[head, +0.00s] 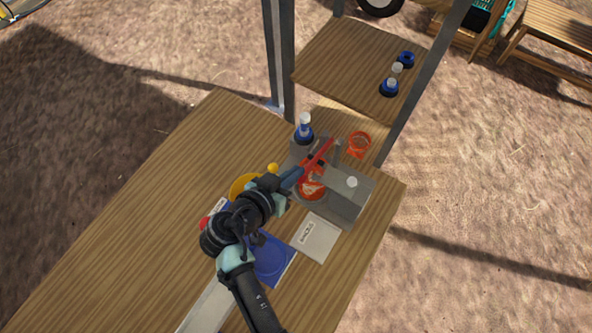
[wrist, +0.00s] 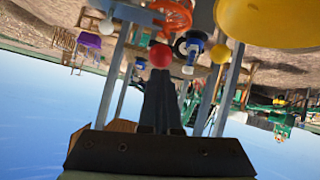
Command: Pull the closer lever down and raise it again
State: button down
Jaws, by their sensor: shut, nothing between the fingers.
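A red bar-shaped lever (head: 321,150) slants up over the grey metal device (head: 348,194) on the table. I cannot tell for sure that it is the closer lever. My gripper (head: 297,175) is shut and empty, with its tip at the lower end of this bar; contact is not clear. In the wrist view, the shut fingers (wrist: 161,84) point at a red ball knob (wrist: 160,55), which shows just beyond their tips. A yellow ball (wrist: 220,53) is to its right; it also shows in the head view (head: 272,168).
An orange ring (head: 359,143) and a blue-based bottle (head: 304,130) stand by the device. A yellow disc (head: 240,187), a blue plate (head: 272,260) and a grey labelled plate (head: 316,238) lie nearer. Metal posts (head: 279,60) rise behind. The table's left side is clear.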

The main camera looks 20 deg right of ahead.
notch_tip(320, 180, down, 6)
jog(key=s+a+b, duration=0.1)
jog(key=b, duration=0.6)
jog(key=shift+s+a+f+t+h, duration=0.2)
jog(key=shift+a+t+h, duration=0.1)
jog(key=shift+a, duration=0.1)
jog(key=shift+r, duration=0.15)
